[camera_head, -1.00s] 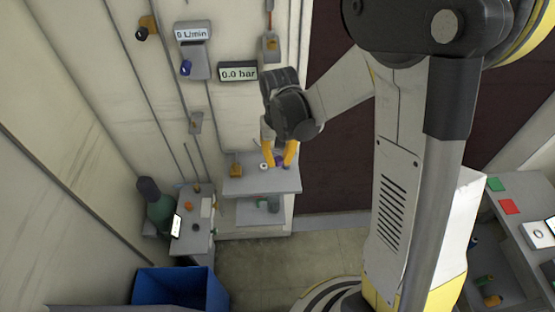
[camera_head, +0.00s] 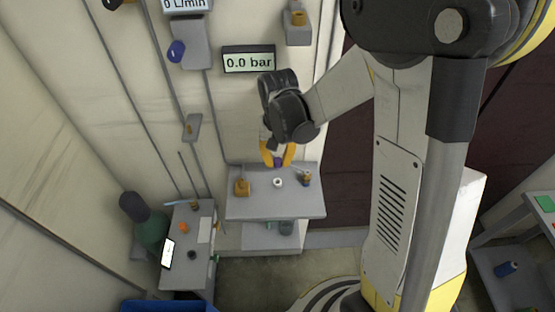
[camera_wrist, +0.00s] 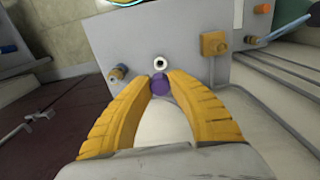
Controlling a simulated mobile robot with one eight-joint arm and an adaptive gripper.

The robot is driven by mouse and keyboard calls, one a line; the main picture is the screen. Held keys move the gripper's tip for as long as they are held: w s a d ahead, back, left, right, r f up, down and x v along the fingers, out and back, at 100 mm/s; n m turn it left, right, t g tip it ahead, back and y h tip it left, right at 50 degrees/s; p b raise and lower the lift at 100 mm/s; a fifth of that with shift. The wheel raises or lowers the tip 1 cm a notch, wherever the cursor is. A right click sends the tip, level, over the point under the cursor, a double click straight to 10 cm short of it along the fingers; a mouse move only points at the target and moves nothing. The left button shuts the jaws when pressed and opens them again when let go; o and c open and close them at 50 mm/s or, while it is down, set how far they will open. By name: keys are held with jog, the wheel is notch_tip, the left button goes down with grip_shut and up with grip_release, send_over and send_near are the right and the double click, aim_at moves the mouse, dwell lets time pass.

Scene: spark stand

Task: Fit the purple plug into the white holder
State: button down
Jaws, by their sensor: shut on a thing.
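The purple plug (camera_wrist: 160,86) is between the two yellow fingertips of my gripper (camera_wrist: 158,78) in the wrist view. It also shows as a small purple spot between the fingers in the head view (camera_head: 278,163). My gripper (camera_head: 277,158) is shut on it and holds it over the grey shelf. The white holder (camera_wrist: 159,63), a small ring with a dark hole, stands on the shelf just beyond the plug in the wrist view. In the head view the holder (camera_head: 278,182) is just below the fingertips in the picture, apart from the plug. The plug's lower end is hidden.
The grey shelf (camera_head: 258,208) also bears a yellow-brown block fitting (camera_head: 241,187) left of the holder and a small dark-and-orange part (camera_head: 305,179) at right. A lower side table (camera_head: 181,255) with small items stands at left. The wall with gauges is behind.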

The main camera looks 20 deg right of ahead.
aim_at(277, 178)
jog(key=shift+w+f, duration=0.1)
notch_tip(277, 178, down, 6)
jog(key=b, duration=0.5)
dwell(0.8)
jog(key=shift+f, duration=0.4)
jog(key=shift+f, duration=0.8)
dwell(1.6)
dwell(0.4)
jog(key=c, duration=1.3)
grip_release()
jog(key=shift+o, duration=0.2)
jog(key=shift+r, duration=0.1)
